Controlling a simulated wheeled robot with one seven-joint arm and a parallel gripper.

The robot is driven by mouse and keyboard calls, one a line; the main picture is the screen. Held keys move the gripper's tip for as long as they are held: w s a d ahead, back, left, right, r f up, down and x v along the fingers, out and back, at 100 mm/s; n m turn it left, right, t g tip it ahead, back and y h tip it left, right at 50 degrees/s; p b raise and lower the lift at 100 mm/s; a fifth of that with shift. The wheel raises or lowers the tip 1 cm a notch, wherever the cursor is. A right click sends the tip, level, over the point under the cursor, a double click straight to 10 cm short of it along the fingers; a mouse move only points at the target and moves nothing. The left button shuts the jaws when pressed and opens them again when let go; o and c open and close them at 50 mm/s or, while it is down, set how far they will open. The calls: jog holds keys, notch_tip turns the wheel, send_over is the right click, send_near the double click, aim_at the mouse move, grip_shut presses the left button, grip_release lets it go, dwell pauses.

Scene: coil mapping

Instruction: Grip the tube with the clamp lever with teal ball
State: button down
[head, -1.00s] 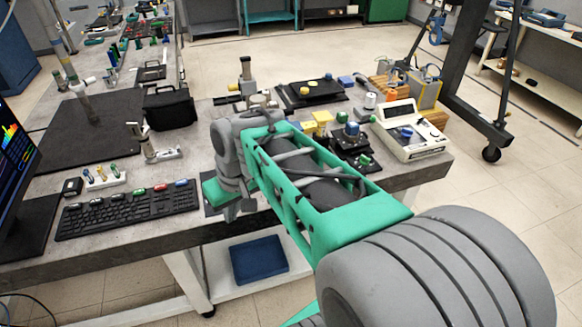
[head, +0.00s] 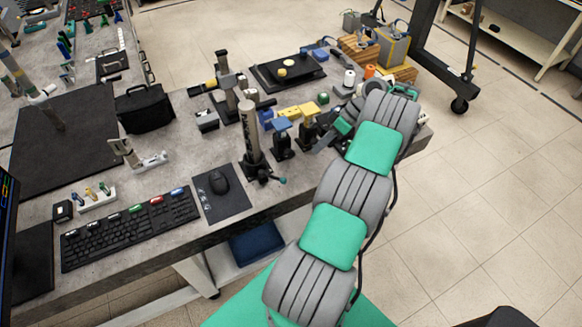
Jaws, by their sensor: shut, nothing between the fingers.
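The tube (head: 246,130) is a grey upright cylinder in a black clamp stand near the table's front edge, right of the mouse. A clamp lever with a teal ball (head: 282,181) sticks out at the lower right of its base. My gripper (head: 318,143) is to the right of the tube, apart from it, over the table's right part. It is shut and empty. My arm comes up from the lower right and hides some of the table's right end.
A black plate (head: 289,72) lies behind. A black bag (head: 144,108) stands farther left.

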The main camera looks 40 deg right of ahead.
aim_at(273, 177)
jog(key=shift+w, duration=0.1)
jog(key=b+x, duration=0.3)
jog(key=b, duration=0.2)
jog(key=shift+f, duration=0.35)
jog(key=x, duration=0.4)
jog(key=b+x, duration=0.1)
jog(key=x, duration=0.1)
jog(key=shift+w+a+r, duration=0.1)
jog(key=shift+w+a, duration=0.05)
jog(key=shift+a, duration=0.3)
jog(key=a, duration=0.2)
jog(key=a+p, duration=0.1)
jog(key=shift+s+r, duration=0.4)
jog(key=shift+a+f, duration=0.15)
jog(key=shift+a, duration=0.2)
jog(key=shift+s, duration=0.2)
